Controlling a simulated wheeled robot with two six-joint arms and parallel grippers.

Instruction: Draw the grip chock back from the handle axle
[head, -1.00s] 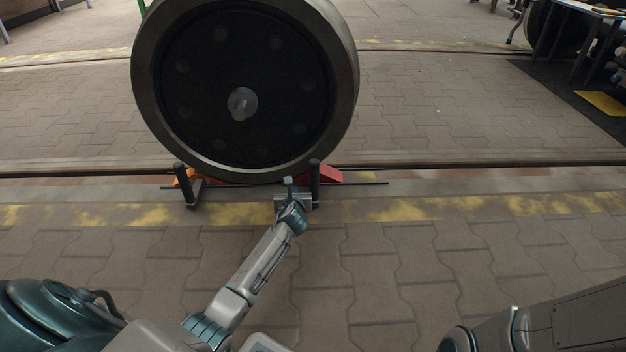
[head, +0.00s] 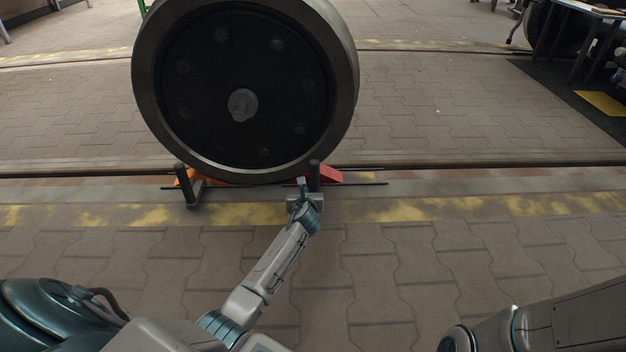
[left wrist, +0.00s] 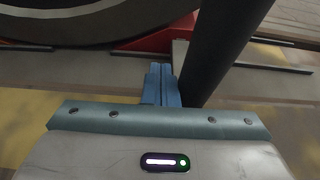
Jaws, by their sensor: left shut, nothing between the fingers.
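A large dark wheel (head: 180,115) with a central hub stands on the rail. A red chock (head: 328,174) sits at its lower right and an orange chock (head: 181,177) at its lower left; the frames do not show which is the grip chock. A black upright post (head: 315,178) stands in front of the red one. My left gripper (head: 302,184) is shut and empty, just left of this post. In the left wrist view the blue fingers (left wrist: 161,85) are together beside the post (left wrist: 222,45); contact is unclear. The red chock (left wrist: 152,42) shows behind them. My right gripper is out of view.
A second black post (head: 183,180) stands at the wheel's lower left. Thin dark bars (head: 362,184) lie low along the rail. Yellow-marked paving (head: 450,208) in front is clear. A table (head: 590,8) is far off at the upper right.

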